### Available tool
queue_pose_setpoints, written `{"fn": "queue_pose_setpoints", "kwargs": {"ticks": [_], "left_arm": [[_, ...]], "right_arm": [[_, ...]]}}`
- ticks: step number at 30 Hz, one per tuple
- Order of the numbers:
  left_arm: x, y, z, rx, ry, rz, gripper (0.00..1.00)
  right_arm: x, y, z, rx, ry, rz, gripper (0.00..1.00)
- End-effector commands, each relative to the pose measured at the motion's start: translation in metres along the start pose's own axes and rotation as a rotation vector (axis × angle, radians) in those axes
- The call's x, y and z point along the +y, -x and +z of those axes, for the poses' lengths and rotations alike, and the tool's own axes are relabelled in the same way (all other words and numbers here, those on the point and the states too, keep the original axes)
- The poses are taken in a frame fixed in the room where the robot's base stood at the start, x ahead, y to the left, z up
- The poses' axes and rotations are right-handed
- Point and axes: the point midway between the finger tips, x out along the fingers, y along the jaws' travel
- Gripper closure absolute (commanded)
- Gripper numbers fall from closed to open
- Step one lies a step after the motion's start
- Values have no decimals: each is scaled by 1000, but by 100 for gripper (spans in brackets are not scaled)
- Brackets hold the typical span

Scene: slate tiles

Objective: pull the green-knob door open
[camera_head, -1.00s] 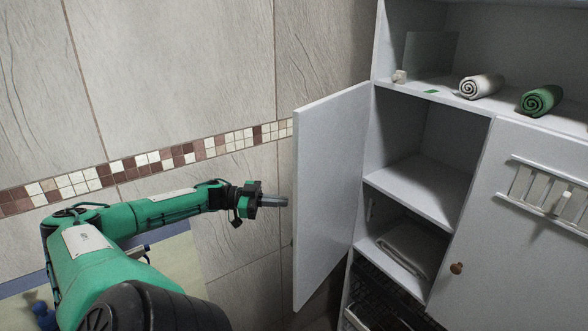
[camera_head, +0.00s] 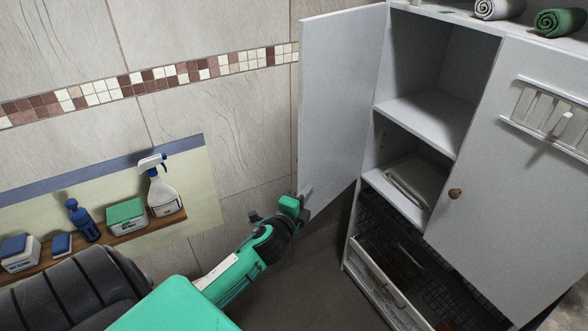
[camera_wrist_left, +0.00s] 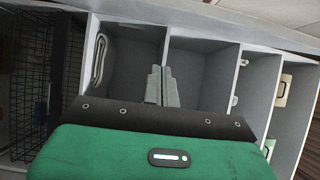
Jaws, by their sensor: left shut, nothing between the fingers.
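The white left cabinet door (camera_head: 338,110) stands wide open, swung out to the left. The face I see is plain, and no green knob shows on it. My left gripper (camera_head: 304,192) is shut and empty. It overlaps the door's lower free edge in the head view; whether it touches I cannot tell. In the left wrist view its closed fingers (camera_wrist_left: 162,86) point at the open shelves (camera_wrist_left: 200,75). My right gripper is not in view.
The right door (camera_head: 490,150) with a brown knob (camera_head: 455,193) is closed. Wire baskets (camera_head: 385,235) sit below the open shelves. A folded towel (camera_head: 412,180) lies inside. A wall ledge (camera_head: 140,228) at left holds a spray bottle (camera_head: 163,190) and other bottles and boxes.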

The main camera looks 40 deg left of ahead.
Motion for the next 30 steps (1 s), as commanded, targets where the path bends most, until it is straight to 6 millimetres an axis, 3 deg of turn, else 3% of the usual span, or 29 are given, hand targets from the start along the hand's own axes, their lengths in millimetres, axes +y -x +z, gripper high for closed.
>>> {"fn": "queue_pose_setpoints", "kwargs": {"ticks": [8, 13, 21, 30], "left_arm": [[-5, -26, -3, -8, -13, -1, 100], [-6, -57, -2, -8, -12, 0, 100], [-4, -102, -2, -7, -10, 1, 100], [-2, -109, 34, -7, -12, 2, 100]], "right_arm": [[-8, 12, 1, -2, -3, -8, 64], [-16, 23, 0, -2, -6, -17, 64], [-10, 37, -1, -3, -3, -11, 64], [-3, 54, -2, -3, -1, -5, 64]]}}
